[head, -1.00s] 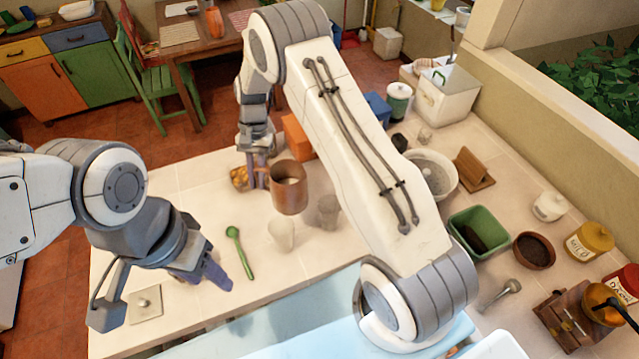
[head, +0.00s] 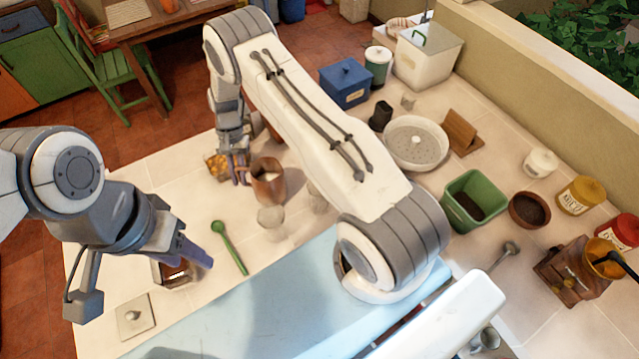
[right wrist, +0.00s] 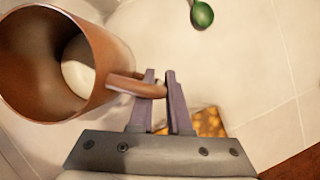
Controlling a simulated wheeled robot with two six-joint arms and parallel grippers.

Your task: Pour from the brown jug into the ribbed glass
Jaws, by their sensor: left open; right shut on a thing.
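The brown jug (head: 266,188) is in my right gripper (head: 241,176). In the right wrist view the purple fingers (right wrist: 160,82) are shut on its handle, and the jug (right wrist: 100,50) shows its open mouth with something pale inside. In the head view the jug is just behind a clear glass (head: 271,219). A second glass (head: 318,203) stands to its right, partly behind my right arm. I cannot tell which glass is ribbed. No stream shows from the jug. My left gripper (head: 192,252) is open and empty over the counter at the left.
A green spoon (head: 229,246) lies left of the near glass. A small brown box (head: 172,273) is beneath my left gripper. A yellow-brown item (head: 217,166) sits by my right gripper. A white bowl (head: 416,145) and green bin (head: 473,199) stand to the right.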

